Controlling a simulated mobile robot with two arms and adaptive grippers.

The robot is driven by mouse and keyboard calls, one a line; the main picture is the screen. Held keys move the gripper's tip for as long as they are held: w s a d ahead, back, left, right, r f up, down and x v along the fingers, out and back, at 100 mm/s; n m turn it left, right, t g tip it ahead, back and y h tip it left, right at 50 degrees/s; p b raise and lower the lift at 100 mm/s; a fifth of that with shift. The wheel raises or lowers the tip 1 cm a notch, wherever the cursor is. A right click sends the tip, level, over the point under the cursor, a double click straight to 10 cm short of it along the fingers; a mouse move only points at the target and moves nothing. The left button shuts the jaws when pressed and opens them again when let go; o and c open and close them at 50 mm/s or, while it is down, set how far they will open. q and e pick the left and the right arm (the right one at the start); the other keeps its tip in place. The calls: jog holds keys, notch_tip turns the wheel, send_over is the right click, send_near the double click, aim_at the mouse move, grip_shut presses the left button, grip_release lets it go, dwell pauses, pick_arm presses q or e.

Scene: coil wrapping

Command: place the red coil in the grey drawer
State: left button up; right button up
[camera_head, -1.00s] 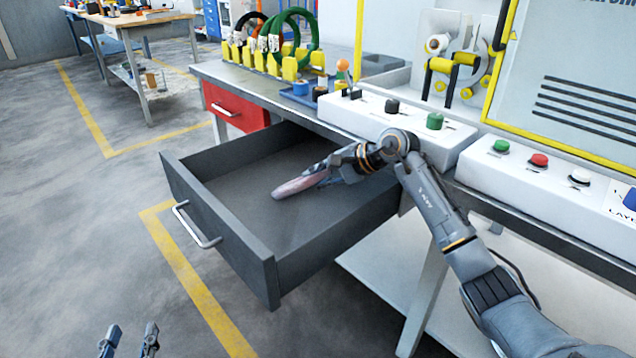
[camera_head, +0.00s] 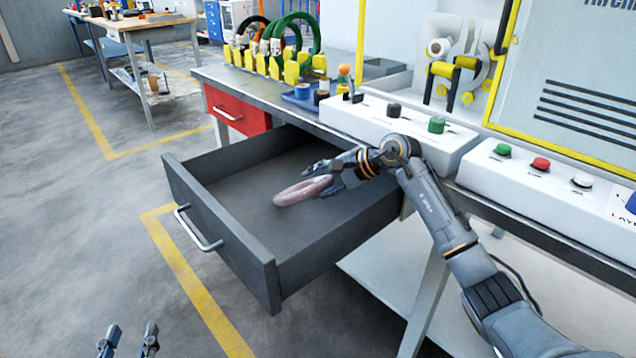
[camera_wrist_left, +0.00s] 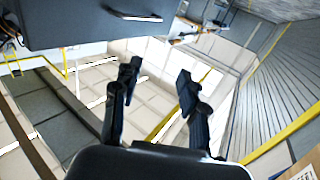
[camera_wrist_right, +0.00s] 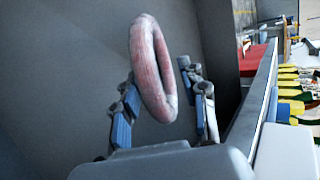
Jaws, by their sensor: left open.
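The pinkish-red coil (camera_head: 303,190) is inside the pulled-out grey drawer (camera_head: 225,235), over its floor near the middle. I cannot tell whether it rests fully on the floor. My right gripper (camera_head: 326,174) is inside the drawer right at the coil. In the right wrist view, the coil (camera_wrist_right: 153,68) shows as a narrow ring just ahead of the spread fingers (camera_wrist_right: 156,75), with gaps at the sides, so the gripper looks open. My left gripper (camera_head: 128,342) is open and empty, low at the left over the floor; its spread fingers show in the left wrist view (camera_wrist_left: 158,75).
A closed red drawer (camera_head: 237,108) sits left of the grey one under the workbench (camera_head: 262,82). Several yellow holders with coils (camera_head: 275,60) stand on the bench. White button boxes (camera_head: 375,125) line its front edge.

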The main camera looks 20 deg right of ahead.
pick_arm(q)
jog(key=f+g, duration=0.1)
jog(key=s+f+g, duration=0.1)
jog(key=f, duration=0.1)
jog(key=a+f+g+y+p, duration=0.1)
jog(key=f, duration=0.1)
jog(key=shift+s+a+f, duration=0.1)
jog(key=shift+s+f, duration=0.1)
jog(key=shift+s, duration=0.05)
pick_arm(e)
jog(key=v, duration=0.7)
jog(key=shift+r, duration=0.2)
jog(key=shift+s+d, duration=0.1)
jog(key=shift+s, duration=0.05)
